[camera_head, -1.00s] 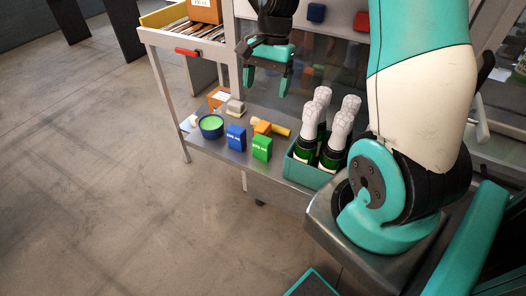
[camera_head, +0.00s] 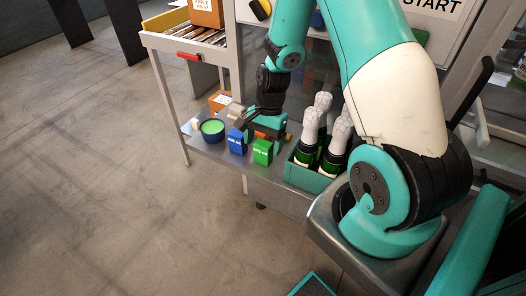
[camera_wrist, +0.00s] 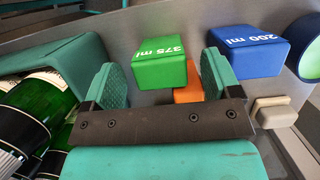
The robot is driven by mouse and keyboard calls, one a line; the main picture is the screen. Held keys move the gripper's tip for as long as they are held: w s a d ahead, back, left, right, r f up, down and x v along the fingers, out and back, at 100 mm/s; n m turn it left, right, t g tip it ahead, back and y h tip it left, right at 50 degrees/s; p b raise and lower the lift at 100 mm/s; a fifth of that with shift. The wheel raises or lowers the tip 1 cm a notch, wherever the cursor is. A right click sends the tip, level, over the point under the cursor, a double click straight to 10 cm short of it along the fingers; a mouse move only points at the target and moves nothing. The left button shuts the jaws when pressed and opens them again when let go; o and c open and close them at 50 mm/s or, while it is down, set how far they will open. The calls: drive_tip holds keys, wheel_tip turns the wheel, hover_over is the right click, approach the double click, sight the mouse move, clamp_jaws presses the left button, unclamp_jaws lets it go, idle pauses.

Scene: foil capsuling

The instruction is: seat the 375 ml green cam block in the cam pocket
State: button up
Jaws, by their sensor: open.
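The green cam block (camera_head: 262,153), marked 375 ml, stands on the metal shelf. It also shows in the wrist view (camera_wrist: 166,62), upside down in the picture. My gripper (camera_head: 266,128) is low over the shelf, just behind the green block. In the wrist view my gripper (camera_wrist: 163,80) is open, with the green block between and beyond its two teal fingers. I cannot tell whether either finger touches it. I cannot make out the cam pocket in either view.
The blue 200 ml block (camera_head: 236,141) stands left of the green one. An orange block (camera_wrist: 188,95) lies close by, partly hidden. A blue bowl (camera_head: 212,130) is farther left. A teal crate of foil-topped bottles (camera_head: 308,178) stands close on the right.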

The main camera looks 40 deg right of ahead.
drive_tip(key=shift+x, duration=1.3)
drive_tip(key=c, duration=1.1)
drive_tip(key=shift+r, duration=0.15)
